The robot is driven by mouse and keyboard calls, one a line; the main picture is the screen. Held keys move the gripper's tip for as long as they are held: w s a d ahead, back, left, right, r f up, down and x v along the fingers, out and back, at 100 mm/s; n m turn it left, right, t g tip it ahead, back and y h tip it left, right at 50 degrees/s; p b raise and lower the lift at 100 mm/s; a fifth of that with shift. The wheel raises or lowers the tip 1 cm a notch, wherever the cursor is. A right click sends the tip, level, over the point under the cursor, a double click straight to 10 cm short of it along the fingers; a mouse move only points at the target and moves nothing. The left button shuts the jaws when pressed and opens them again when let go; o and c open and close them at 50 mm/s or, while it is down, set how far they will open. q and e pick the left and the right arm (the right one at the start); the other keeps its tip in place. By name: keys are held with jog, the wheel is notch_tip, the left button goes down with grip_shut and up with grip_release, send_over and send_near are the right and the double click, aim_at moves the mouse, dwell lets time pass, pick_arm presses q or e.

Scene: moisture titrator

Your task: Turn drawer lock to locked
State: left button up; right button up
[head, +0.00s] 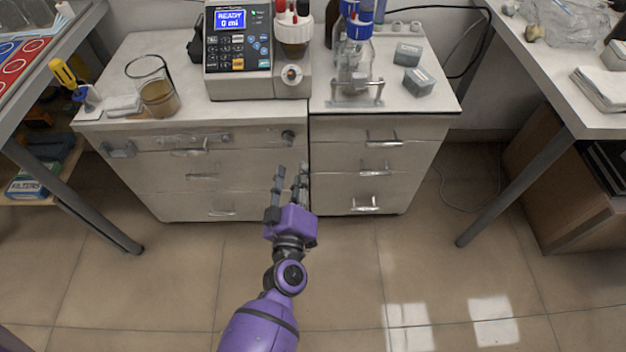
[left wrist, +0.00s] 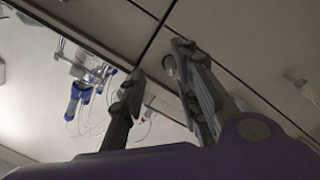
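A small dark round knob that looks like the drawer lock (head: 288,136) sits at the right end of the top drawer front of the left cabinet. Its turn position is too small to read. My left gripper (head: 290,176) is open and empty, fingers pointing up toward the cabinet front, below the lock in the head view. In the left wrist view, a small round part, likely the lock (left wrist: 168,65), shows between the fingertips of the left gripper (left wrist: 158,66), close to the right finger. I cannot tell whether they touch. My right gripper is in neither view.
The left cabinet (head: 165,182) has several drawers with handles; a second cabinet (head: 427,155) stands right beside it. The titrator (head: 238,82), a beaker (head: 153,88) and glassware (head: 352,62) stand on top. Side tables flank both sides. The floor (head: 350,270) in front is clear.

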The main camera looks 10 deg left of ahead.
aim_at(288, 145)
pick_arm(q)
jog(key=shift+n+y, duration=0.5)
jog(key=shift+y, duration=0.3)
jog(key=shift+w+a+r+b, duration=0.1)
jog(key=shift+w+a+b, duration=0.15)
jog(key=shift+w+a, duration=0.65)
jog(key=shift+w+a+r+b, duration=0.15)
jog(key=shift+w+a+b, duration=0.2)
jog(key=shift+w, duration=0.9)
jog(key=shift+w+a+r+b, duration=0.1)
jog(key=shift+w+a+b, duration=0.1)
jog(key=shift+w+a, duration=0.7)
jog(key=shift+w+d, duration=0.2)
jog(key=shift+w, duration=0.1)
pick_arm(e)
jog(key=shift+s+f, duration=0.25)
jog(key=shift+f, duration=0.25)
pick_arm(q)
jog(key=shift+w+r, duration=0.1)
jog(key=shift+w, duration=0.05)
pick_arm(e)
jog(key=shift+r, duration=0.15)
